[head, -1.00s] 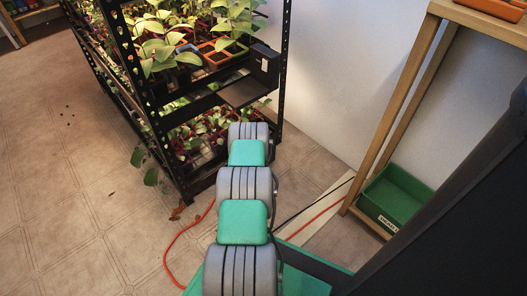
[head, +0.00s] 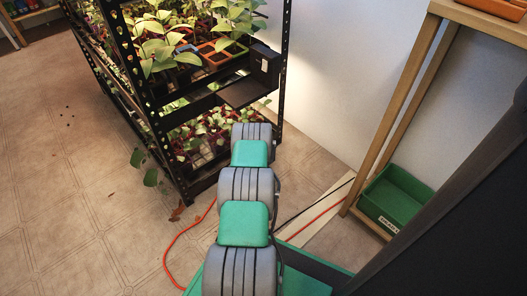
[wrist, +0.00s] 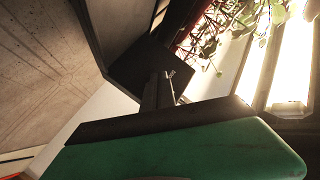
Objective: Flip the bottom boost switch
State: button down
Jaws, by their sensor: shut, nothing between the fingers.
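The dark control box (head: 264,66) is fixed to the rack's right post in the head view. In the wrist view a dark panel (wrist: 136,66) lies ahead of my gripper (wrist: 157,80), with a thin metal switch lever (wrist: 171,86) right beside the fingertips. I cannot tell whether they touch, or which switch position this is. In the head view my arm hides the gripper.
The black rack (head: 150,118) holds several trays of seedlings (head: 200,52). A bright light strip (wrist: 292,65) shows at right in the wrist view. An orange cable (head: 172,245) lies on the floor. A wooden stand (head: 400,92) with a green bin (head: 394,197) is at right.

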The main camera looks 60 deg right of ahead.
jog(key=shift+w+a+r, duration=0.1)
jog(key=shift+w+a, duration=0.2)
jog(key=shift+a, duration=0.4)
jog(key=shift+w+a+r, duration=0.1)
jog(key=shift+w+a, duration=0.25)
jog(key=shift+a, duration=0.5)
jog(key=shift+w+a, duration=0.35)
jog(key=shift+a, duration=0.5)
jog(key=shift+w+a+r, duration=0.2)
jog(key=shift+a, duration=0.4)
